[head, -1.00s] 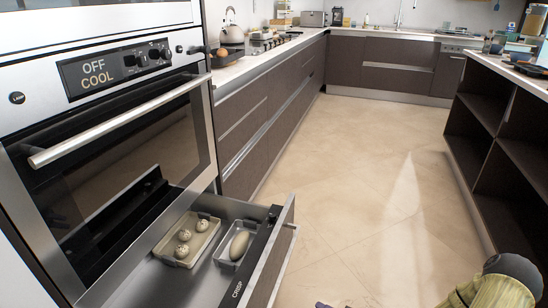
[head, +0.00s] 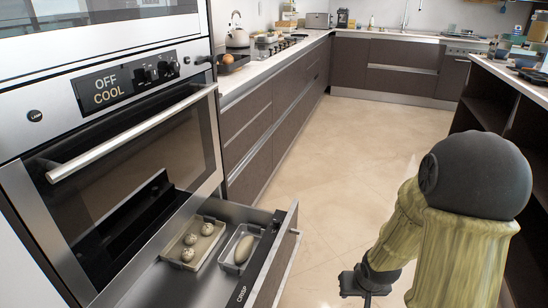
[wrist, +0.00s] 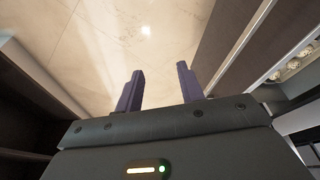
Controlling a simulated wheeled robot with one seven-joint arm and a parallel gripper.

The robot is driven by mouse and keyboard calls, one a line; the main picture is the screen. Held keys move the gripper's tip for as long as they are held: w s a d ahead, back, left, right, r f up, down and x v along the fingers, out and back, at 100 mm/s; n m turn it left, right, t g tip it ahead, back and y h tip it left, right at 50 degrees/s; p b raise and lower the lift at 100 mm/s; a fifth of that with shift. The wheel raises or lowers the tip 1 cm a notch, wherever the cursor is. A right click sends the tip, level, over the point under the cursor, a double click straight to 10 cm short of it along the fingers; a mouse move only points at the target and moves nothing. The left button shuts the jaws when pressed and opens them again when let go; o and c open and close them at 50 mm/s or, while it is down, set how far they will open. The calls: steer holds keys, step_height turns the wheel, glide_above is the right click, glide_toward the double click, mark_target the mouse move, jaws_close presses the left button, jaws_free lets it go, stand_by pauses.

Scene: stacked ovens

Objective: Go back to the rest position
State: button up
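My gripper (wrist: 158,88) shows in the wrist view with its two purple fingers apart and nothing between them. It points over bare floor. In the head view my arm stands at the right, and the gripper's fingers are not clearly seen there. The open drawer (head: 155,285) below the oven holds a tray with several speckled eggs (head: 191,240) and a tray with one long pale item (head: 244,249). My gripper is apart from the drawer.
The oven (head: 125,150) is closed, and its display reads OFF COOL. A counter with drawers (head: 262,125) runs along the left and back. An open-shelved island (head: 490,105) stands at the right. The floor (head: 350,150) between them is clear.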

steer(key=s+a+r+g+p, duration=0.1)
steer(key=s+a+r, duration=0.25)
steer(key=r, duration=0.25)
steer(key=s+a+r+p, duration=0.1)
steer(key=s+a+r, duration=0.1)
steer(key=s+r, duration=0.25)
steer(key=w+p+v, duration=0.2)
steer(key=p+v, duration=1)
steer(key=w+r+p+v, duration=0.1)
steer(key=w+p+v, duration=0.2)
steer(key=p+v, duration=0.9)
steer(key=w+r+p+v, duration=0.1)
steer(key=w+p+v, duration=0.2)
steer(key=p+v, duration=1)
steer(key=shift+w, duration=0.5)
steer(key=shift+w, duration=0.1)
